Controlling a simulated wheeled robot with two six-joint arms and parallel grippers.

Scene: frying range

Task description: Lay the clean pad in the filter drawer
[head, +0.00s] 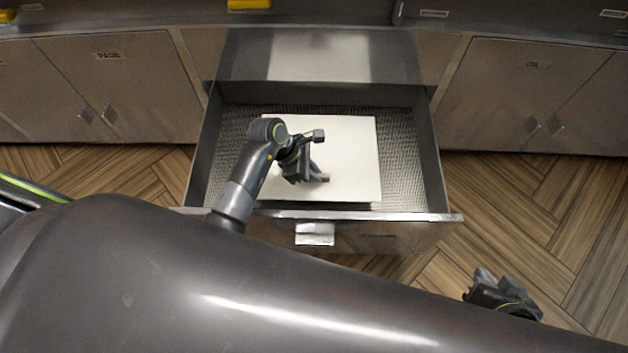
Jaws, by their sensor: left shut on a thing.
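The clean pad (350,150) is a white, flat, nearly square sheet inside the open filter drawer (428,165). It covers the middle of the drawer's mesh floor and looks level. I cannot tell whether it lies on the floor or is slightly above it. My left gripper (318,176) reaches over the drawer's front and is shut on the pad, hiding part of its left half. My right gripper (501,287) is outside the drawer at the lower right, away from the pad; its jaw opening is unclear.
The drawer front has a metal handle (314,234). Closed cabinets stand on both sides, the left one labelled PADS (108,56). Mesh floor shows to the left and right of the pad. The wooden floor (500,200) is clear at the right.

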